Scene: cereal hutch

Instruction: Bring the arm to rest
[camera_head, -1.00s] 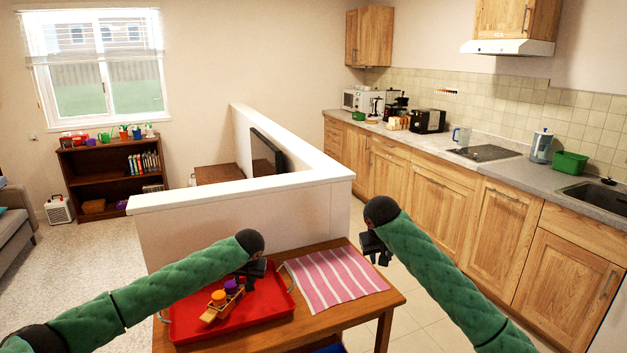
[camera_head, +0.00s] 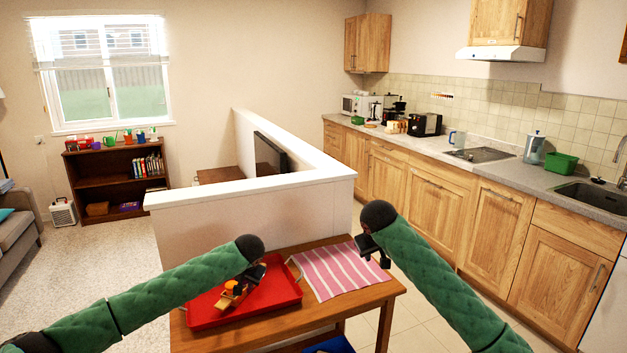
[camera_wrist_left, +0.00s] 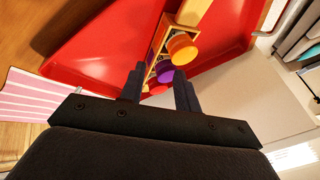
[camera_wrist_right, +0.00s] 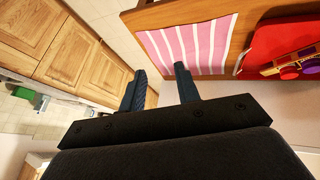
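My left gripper (camera_head: 257,277) hangs over the back part of the red tray (camera_head: 205,317). Its two fingers (camera_wrist_left: 159,72) stand apart, with nothing held between them. In the left wrist view, a wooden holder (camera_wrist_left: 157,54) with orange, purple and red round pieces lies beyond the fingertips. Neither gripper visibly touches anything.
The wooden table (camera_head: 290,322) carries the tray and cloth. A white half-wall (camera_head: 250,215) stands behind it. A kitchen counter (camera_head: 480,165) with appliances runs along the right. Tiled floor between table and counter is clear. Something blue (camera_head: 328,345) shows under the table.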

